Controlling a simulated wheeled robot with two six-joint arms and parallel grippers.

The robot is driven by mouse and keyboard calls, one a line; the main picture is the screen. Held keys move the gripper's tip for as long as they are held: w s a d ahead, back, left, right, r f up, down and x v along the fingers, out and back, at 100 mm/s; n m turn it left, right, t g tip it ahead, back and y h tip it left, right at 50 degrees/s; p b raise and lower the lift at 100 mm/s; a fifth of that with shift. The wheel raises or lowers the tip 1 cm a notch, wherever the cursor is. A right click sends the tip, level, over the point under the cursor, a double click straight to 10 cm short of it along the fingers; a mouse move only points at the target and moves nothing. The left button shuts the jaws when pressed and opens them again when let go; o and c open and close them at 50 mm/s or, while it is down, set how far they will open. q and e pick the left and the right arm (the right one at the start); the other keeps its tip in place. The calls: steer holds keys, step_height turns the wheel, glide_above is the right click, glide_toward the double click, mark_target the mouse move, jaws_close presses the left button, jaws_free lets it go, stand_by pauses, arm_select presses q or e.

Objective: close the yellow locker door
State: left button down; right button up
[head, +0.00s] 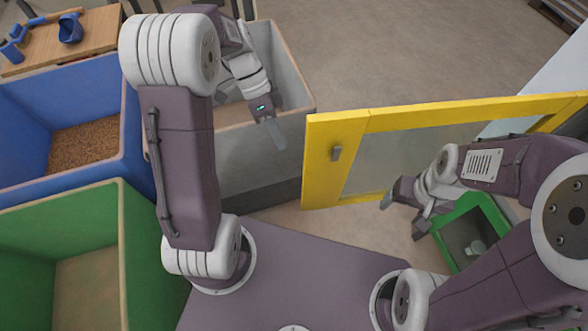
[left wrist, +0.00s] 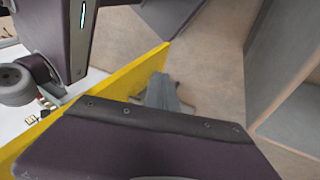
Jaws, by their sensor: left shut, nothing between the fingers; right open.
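The yellow locker door (head: 322,165) stands open in the head view, reaching left from the right side. The door (left wrist: 95,97) also crosses the left wrist view diagonally. My left gripper (head: 275,134) is shut and empty, left of the door's free edge with a gap in the head view. Its grey fingers (left wrist: 163,94) show in the left wrist view. My right gripper (head: 404,208) is open and empty, below the door's lower edge in the picture.
A grey bin (head: 290,150) stands under my left gripper. A blue bin (head: 125,140) with brown grain and a green bin (head: 122,240) are at the left. A small green container (head: 445,243) is beside my right gripper. A wooden table (head: 90,42) stands at the far left.

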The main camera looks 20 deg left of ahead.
arm_select(q)
steer(key=s+d+f+m+h+b, duration=0.1)
steer(key=s+d+f, duration=0.3)
steer(key=d+f, duration=0.2)
step_height(320, 180, down, 2)
steer(key=shift+f+m+h, duration=0.1)
steer(key=shift+m+h, duration=0.2)
steer(key=shift+m, duration=0.1)
stand_by(0.4)
steer(key=shift+s, duration=0.15)
